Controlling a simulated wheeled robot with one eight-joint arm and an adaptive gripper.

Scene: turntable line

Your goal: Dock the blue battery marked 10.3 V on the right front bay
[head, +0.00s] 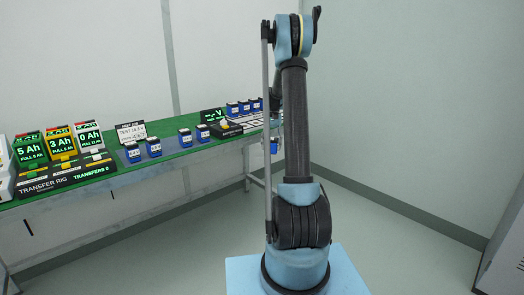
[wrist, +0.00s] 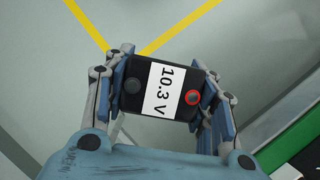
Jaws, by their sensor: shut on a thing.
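My gripper (wrist: 163,88) is shut on the battery marked 10.3 V (wrist: 160,108), its pads on two opposite sides. The battery's black top, white label, red terminal and dark terminal face the wrist camera. In the head view the held blue battery (head: 274,148) hangs off the bench's front edge, partly hidden by my arm. Bare floor lies under it in the wrist view. A white-marked bay area (head: 246,121) is at the bench's far right end, partly behind my arm; I cannot make out the right front bay.
The green bench (head: 170,150) carries several other blue batteries (head: 184,137), a dark voltage display (head: 213,115) and a paper sign (head: 131,131). A transfer rig (head: 66,180) with green, yellow and white units stands at the left. The bench edge (wrist: 290,135) shows lower right in the wrist view.

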